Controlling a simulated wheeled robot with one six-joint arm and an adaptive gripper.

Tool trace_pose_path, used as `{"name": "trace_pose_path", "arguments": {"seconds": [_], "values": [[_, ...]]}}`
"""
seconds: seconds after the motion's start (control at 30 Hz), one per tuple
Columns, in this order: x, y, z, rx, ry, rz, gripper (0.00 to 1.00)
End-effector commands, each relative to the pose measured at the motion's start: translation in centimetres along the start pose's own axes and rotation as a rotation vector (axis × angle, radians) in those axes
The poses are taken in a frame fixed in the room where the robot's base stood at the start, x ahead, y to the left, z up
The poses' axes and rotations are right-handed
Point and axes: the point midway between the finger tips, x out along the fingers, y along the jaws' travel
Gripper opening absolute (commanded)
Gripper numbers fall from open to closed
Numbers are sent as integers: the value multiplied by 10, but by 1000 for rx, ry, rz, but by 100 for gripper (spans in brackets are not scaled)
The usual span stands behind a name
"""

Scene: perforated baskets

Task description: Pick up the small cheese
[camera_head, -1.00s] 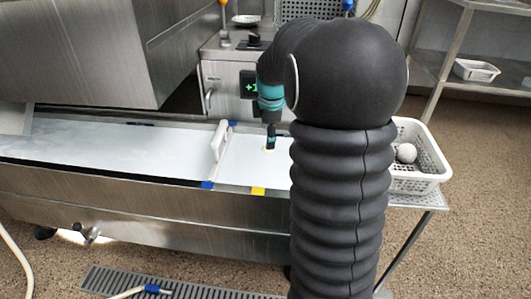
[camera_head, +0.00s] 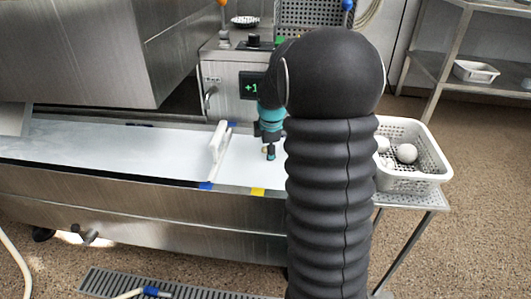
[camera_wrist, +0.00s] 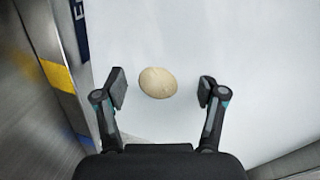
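The small cheese (camera_wrist: 158,82) is a pale, roundish piece lying on the white belt surface in the wrist view. In the head view it is mostly hidden by my gripper (camera_head: 269,152), with only a pale bit showing beside it. My gripper in the wrist view (camera_wrist: 162,91) is open, with one finger on each side of the cheese. Gaps show between the cheese and both fingers, so neither touches it in that view. I cannot tell the exact height of the fingertips above the surface.
A white bar (camera_head: 218,143) stands across the belt (camera_head: 110,146) left of my gripper. A white perforated basket (camera_head: 425,183) with pale round pieces (camera_head: 406,153) is on the right, partly behind my arm. A machine with a green display (camera_head: 251,87) stands behind.

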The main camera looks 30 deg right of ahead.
Motion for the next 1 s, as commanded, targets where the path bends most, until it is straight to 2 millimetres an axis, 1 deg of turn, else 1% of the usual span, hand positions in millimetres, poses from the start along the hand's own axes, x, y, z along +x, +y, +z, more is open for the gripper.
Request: {"name": "trace_pose_path", "arguments": {"seconds": [0.03, 0.07, 0.1, 0.2, 0.47, 0.57, 0.67, 0.8, 0.83, 1.0], "values": [[0, 0, 0, 0, 0, 0, 52], [0, 0, 0, 0, 0, 0, 45], [0, 0, 0, 0, 0, 0, 35], [0, 0, 0, 0, 0, 0, 12], [-1, 0, 0, 0, 0, 0, 11], [-4, 1, 0, 0, 0, 1, 11], [-15, 4, 0, 0, 0, 2, 11], [-42, 10, 0, 0, 0, 4, 11], [-46, 10, 5, 3, -1, 3, 11], [-69, 5, 45, 7, -2, 3, 11]]}}
